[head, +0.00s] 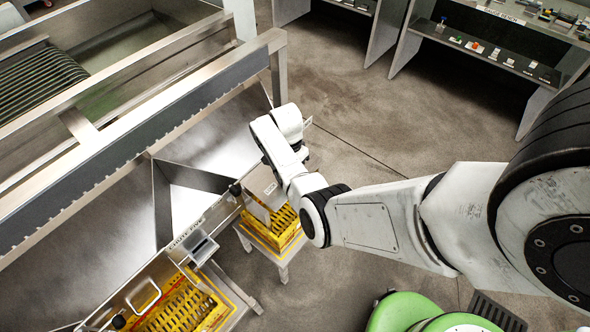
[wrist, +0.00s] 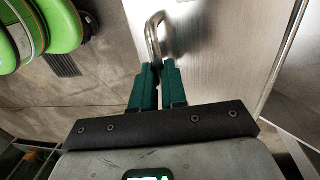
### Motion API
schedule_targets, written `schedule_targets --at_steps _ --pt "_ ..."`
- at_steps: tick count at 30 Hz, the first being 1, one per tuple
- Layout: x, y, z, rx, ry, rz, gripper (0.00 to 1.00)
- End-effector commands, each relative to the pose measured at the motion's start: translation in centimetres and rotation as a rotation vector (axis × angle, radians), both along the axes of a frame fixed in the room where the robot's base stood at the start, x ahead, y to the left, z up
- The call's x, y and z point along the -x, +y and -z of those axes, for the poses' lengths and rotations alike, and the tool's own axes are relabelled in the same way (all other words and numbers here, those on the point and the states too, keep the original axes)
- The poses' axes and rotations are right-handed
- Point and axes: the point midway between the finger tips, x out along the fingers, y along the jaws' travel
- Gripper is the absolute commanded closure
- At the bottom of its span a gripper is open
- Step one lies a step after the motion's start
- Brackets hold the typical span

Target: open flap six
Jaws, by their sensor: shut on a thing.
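In the wrist view, my gripper (wrist: 157,70) has its two green fingers closed on a bent steel bar handle (wrist: 153,35). The handle stands on a brushed steel panel (wrist: 220,45), which seems to be flap six. In the head view, part of a steel chute front (head: 260,184) shows beside my arm, above the farther yellow crate. My arm covers much of this chute, and my fingers and the held handle are hidden there. I cannot read a number on this flap or tell how far it stands open.
A nearer chute labelled five (head: 187,236) has its own bar handle (head: 143,297) above a yellow crate (head: 185,308). The farther yellow crate (head: 283,232) is on a stand. A bench with small items (head: 490,50) stands at the back right. Open floor (head: 370,120) lies between.

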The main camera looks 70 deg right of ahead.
Motion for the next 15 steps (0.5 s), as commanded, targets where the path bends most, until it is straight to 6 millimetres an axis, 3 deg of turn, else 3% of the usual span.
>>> schedule_targets --at_steps 8,9,15 --pt "-0.01 -0.05 -0.1 0.0 0.0 0.001 1.0" --pt "-0.02 -0.06 -0.1 0.0 0.0 0.001 0.86" --pt "-0.03 -0.04 -0.08 0.0 -0.001 0.0 0.67"
